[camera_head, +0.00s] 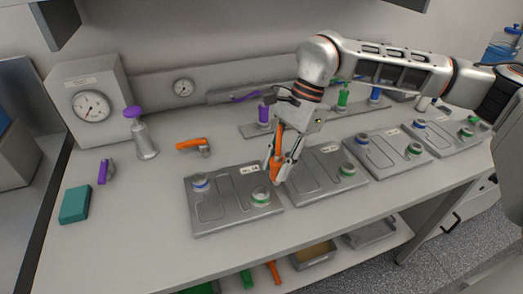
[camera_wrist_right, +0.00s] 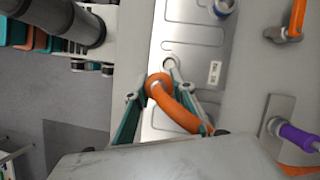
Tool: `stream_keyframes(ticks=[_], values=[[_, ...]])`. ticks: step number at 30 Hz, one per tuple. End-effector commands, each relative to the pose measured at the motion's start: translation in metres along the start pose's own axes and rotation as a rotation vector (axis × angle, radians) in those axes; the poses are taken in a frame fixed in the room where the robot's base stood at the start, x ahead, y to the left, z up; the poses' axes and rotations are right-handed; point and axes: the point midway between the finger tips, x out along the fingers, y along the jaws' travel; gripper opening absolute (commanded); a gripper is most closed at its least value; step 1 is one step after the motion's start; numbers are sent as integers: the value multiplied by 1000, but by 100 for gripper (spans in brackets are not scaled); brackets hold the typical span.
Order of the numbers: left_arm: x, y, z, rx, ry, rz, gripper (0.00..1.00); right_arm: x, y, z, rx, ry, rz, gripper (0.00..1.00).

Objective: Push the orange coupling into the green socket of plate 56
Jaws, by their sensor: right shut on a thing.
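My right gripper (camera_head: 278,174) is shut on the orange coupling (camera_head: 279,143), its fingers on either side of it. The coupling's lower end hangs just beside and apparently above the green socket (camera_head: 261,195) of the leftmost grey plate (camera_head: 225,218). In the right wrist view the coupling (camera_wrist_right: 176,106) slants between the fingers, its round end close to a socket ring (camera_wrist_right: 171,62); I cannot tell whether they touch. That plate also has a blue socket (camera_head: 200,183). Its label (camera_head: 250,170) is too small to read, so I cannot confirm plate 56. My left gripper is not in view.
Three similar plates continue to the right, the closest (camera_head: 315,185) behind my gripper. Another orange coupling (camera_head: 192,145) lies behind the leftmost plate. A purple-topped pump (camera_head: 145,145), a gauge box (camera_head: 92,103) and a teal block (camera_head: 75,205) stand left.

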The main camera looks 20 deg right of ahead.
Motion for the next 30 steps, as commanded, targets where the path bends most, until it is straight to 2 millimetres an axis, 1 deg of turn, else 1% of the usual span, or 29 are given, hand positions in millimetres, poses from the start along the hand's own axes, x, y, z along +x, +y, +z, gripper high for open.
stream_keyframes(ticks=[9,15,18,23,30], values=[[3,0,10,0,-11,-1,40,-16,-12,30,459,-3,-203,0],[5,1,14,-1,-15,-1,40,-27,-17,45,687,-4,-301,0],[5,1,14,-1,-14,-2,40,-30,-18,49,760,-5,-331,0],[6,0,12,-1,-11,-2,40,-32,-19,51,813,-4,-351,0],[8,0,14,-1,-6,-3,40,-23,-19,47,820,-4,-350,0]])
